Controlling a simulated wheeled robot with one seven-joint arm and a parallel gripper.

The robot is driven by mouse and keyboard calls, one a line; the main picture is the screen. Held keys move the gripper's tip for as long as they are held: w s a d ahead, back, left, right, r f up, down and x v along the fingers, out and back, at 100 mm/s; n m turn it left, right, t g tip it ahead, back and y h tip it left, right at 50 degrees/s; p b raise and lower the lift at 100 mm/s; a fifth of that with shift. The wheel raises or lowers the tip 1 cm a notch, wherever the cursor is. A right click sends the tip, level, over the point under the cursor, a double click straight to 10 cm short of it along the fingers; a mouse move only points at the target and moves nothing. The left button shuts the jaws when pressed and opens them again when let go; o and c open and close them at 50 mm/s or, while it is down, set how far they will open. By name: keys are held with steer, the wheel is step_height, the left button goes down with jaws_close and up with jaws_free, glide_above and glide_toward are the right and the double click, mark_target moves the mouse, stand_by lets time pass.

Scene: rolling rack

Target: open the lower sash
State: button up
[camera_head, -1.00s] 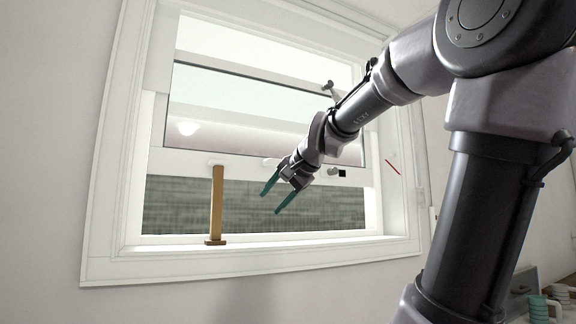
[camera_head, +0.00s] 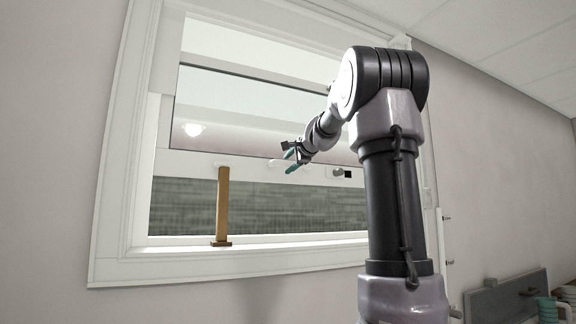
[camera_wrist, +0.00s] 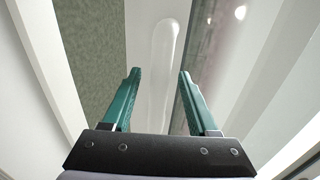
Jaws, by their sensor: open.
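The lower sash (camera_head: 190,162) is a white-framed pane. It stands raised, with a gap below it that shows grey-green brick. A brown wooden stick (camera_head: 222,205) stands upright on the sill, its top at the sash's bottom rail. My gripper (camera_head: 288,161) is open and empty in front of the bottom rail, right of the stick. In the wrist view, a white elongated handle (camera_wrist: 163,50) on the rail lies ahead, between the two teal fingers (camera_wrist: 157,95). I cannot tell whether the fingers touch the rail.
The window's white sill (camera_head: 290,240) is clear right of the stick. A grey knob (camera_head: 338,171) and a small black square (camera_head: 348,174) sit on the rail right of my gripper. A grey board (camera_head: 505,295) and mugs (camera_head: 547,309) stand at lower right.

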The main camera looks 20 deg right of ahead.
steer(key=shift+w+f, duration=0.1)
steer(key=shift+w, duration=0.5)
jaws_close()
stand_by(1.1)
